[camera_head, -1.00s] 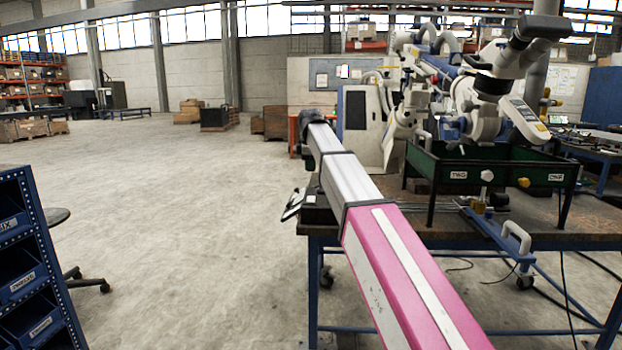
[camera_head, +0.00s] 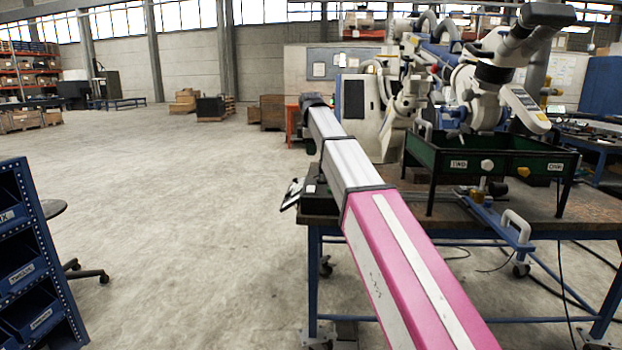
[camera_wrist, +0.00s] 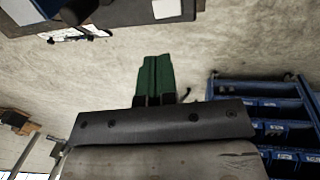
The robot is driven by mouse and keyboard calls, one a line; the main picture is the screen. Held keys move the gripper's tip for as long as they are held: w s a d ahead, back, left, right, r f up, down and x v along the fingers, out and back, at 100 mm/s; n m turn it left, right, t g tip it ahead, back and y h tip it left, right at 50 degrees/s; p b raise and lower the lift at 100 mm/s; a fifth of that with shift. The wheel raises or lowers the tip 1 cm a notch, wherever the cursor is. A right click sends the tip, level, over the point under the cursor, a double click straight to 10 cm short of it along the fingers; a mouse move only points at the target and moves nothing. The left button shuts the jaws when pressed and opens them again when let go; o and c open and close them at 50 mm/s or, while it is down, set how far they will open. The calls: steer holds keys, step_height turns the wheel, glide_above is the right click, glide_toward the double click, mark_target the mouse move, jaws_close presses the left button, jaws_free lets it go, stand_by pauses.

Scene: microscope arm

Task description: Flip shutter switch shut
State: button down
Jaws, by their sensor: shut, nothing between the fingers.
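A white microscope (camera_head: 497,72) with a dark eyepiece head stands over a green frame (camera_head: 470,163) on the work table at the right in the head view. A white knob (camera_head: 487,166) and a yellow knob (camera_head: 522,171) show on the frame's front. I cannot tell which part is the shutter switch. My gripper (camera_wrist: 153,62) has green fingers, shut together and empty, over open floor in the wrist view. No switch shows near the fingertips. I cannot make out the gripper in the head view, where my pink and silver arm stretches past the table's left side.
The work table (camera_head: 590,207) fills the right of the head view. A dark, flat object (camera_head: 291,194) sticks out at its left edge. A blue bin rack (camera_head: 38,262) stands at the left and also shows in the wrist view (camera_wrist: 262,90). Wide floor lies between them.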

mark_target(312, 189)
steer(key=w+f, duration=0.1)
steer(key=f, duration=0.8)
steer(key=w+f, duration=0.1)
steer(key=f, duration=0.3)
steer(key=shift+w+f, duration=0.35)
steer(key=shift+f, duration=0.05)
steer(key=shift+w+f, duration=0.1)
steer(key=shift+f, duration=0.2)
steer(key=shift+s, duration=0.2)
steer(key=shift+s, duration=0.75)
